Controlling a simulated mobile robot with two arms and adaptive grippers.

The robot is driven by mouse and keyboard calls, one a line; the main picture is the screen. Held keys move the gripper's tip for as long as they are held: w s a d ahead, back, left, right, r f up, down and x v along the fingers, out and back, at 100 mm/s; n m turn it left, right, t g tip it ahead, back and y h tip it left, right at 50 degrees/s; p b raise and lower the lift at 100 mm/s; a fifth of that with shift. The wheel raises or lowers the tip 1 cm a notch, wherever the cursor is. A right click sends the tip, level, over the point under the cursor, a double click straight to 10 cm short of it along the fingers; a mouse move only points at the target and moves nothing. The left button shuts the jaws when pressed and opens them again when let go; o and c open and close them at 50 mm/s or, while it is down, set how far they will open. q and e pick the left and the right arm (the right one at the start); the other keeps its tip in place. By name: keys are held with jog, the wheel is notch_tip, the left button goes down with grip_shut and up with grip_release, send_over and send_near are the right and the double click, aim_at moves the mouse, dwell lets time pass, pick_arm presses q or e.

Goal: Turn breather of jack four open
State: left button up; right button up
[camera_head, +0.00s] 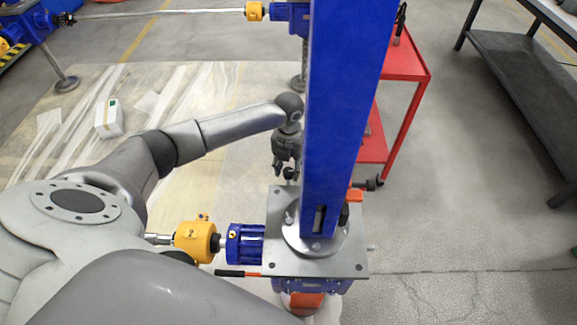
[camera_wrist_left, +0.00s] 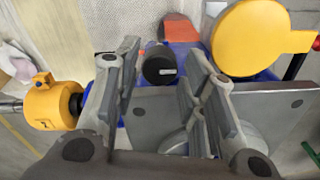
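In the head view, the screw jack stands right of centre, with a tall blue column (camera_head: 345,110) on a grey plate (camera_head: 285,262). My left gripper (camera_head: 283,170) points down just behind and left of the column. In the left wrist view, its fingers (camera_wrist_left: 163,65) are apart, with a short black cylinder (camera_wrist_left: 158,68) showing between them beyond the plate. That cylinder may be the breather; it carries a small white mark, and I cannot tell whether the fingers touch it. No number four is readable. My right gripper is not in view.
A yellow part marked 2 (camera_head: 194,240) and a blue coupling (camera_head: 245,243) sit left of the plate. A yellow disc (camera_wrist_left: 250,38) and an orange-red part (camera_wrist_left: 181,28) lie near the fingers. A red cart (camera_head: 403,62) stands behind the column.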

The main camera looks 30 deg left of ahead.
pick_arm(q)
jog(key=shift+f, duration=0.35)
jog(key=shift+c, duration=0.6)
jog(key=c, duration=0.6)
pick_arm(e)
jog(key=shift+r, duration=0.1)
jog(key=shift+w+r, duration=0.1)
